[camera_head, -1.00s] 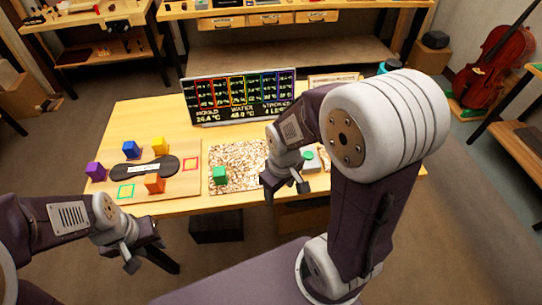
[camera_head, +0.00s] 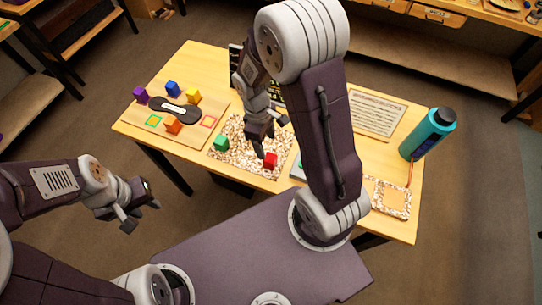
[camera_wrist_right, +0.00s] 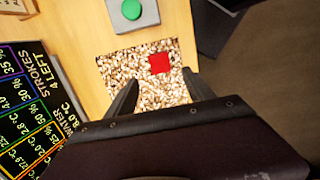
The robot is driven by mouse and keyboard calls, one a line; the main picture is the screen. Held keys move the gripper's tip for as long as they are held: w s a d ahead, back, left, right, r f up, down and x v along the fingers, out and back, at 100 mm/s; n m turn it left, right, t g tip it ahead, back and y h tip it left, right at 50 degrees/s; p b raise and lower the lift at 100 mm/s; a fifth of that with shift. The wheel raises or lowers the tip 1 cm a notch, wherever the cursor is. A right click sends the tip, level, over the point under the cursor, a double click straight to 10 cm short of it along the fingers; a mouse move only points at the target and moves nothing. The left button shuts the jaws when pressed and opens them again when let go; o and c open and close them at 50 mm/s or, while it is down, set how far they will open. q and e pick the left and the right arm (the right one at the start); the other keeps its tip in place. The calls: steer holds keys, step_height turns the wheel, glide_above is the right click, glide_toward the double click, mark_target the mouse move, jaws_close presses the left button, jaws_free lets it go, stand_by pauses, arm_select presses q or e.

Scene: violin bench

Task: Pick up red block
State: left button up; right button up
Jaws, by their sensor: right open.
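The red block (camera_head: 271,160) sits on the speckled tan-and-white area (camera_head: 236,157) of the table, right of a green block (camera_head: 221,143). My right gripper (camera_head: 270,137) is above this area, close to the red block and pointing down. In the right wrist view the red block (camera_wrist_right: 159,63) shows ahead of and between the two spread fingertips (camera_wrist_right: 162,92). Nothing is held there. My left gripper (camera_head: 141,214) hangs off the table at the front left, its fingers apart and empty.
A wooden board at left holds purple, blue, yellow and orange (camera_head: 173,125) blocks around a dark piece (camera_head: 174,109). A grey box with a green button (camera_wrist_right: 131,9) stands nearby, mostly behind my right arm. A teal bottle (camera_head: 425,136) stands at right.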

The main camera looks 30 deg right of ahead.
mark_target(270, 157)
steer(key=shift+w+a+f, duration=0.1)
steer(key=shift+a, duration=0.1)
steer(key=f, duration=0.2)
steer(key=d+f, duration=0.1)
steer(key=shift+s+f, duration=0.35)
steer(key=f, duration=0.4)
steer(key=shift+s+d+f, duration=0.1)
steer(key=shift+s+f, duration=0.15)
steer(key=shift+s, duration=0.15)
steer(key=shift+d+f, duration=0.1)
steer(key=shift+f, duration=0.25)
jaws_close()
